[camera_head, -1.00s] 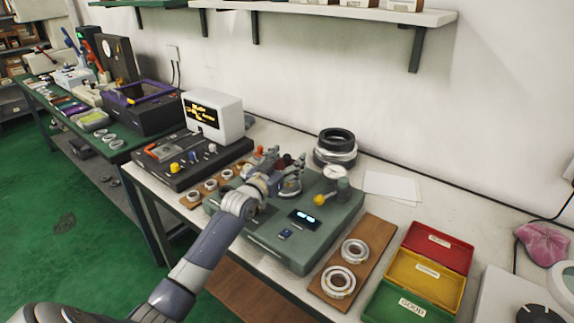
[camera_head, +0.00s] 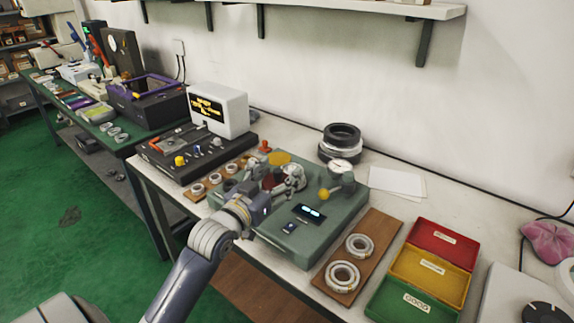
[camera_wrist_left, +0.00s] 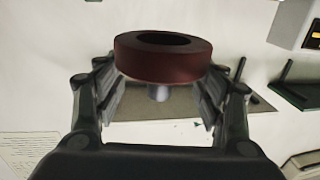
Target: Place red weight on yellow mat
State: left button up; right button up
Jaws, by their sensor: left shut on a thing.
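The red weight (camera_wrist_left: 163,58) is a dark red ring with a dark hole, held between the fingers of my left gripper in the left wrist view. A grey post shows below it. In the head view my left gripper (camera_head: 272,182) is shut on the weight above the green-grey device (camera_head: 300,235), with the weight mostly hidden. A flat, round yellow patch (camera_head: 279,157), which looks like the yellow mat, lies just behind the gripper on the device. The weight appears apart from it. My right gripper is not in view.
A gauge on a stand (camera_head: 340,172) with a yellow knob is right of the gripper. A wooden board with two metal rings (camera_head: 343,275) and red, yellow and green bins (camera_head: 440,240) lie further right. A red-orange knobbed piece (camera_head: 265,146) stands behind left.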

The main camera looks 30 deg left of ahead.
pick_arm(q)
jog(key=shift+s+d+r, duration=0.15)
jog(key=shift+s+d, duration=0.05)
jog(key=shift+s, duration=0.2)
jog(key=s+d+f+m+h, duration=0.1)
jog(key=s+d+f, duration=0.1)
jog(key=s+d, duration=0.5)
jog(key=s+d+f, duration=0.2)
jog(key=d, duration=0.9)
jog(key=s+f, duration=0.3)
jog(key=s, duration=0.5)
jog(key=shift+s, duration=0.15)
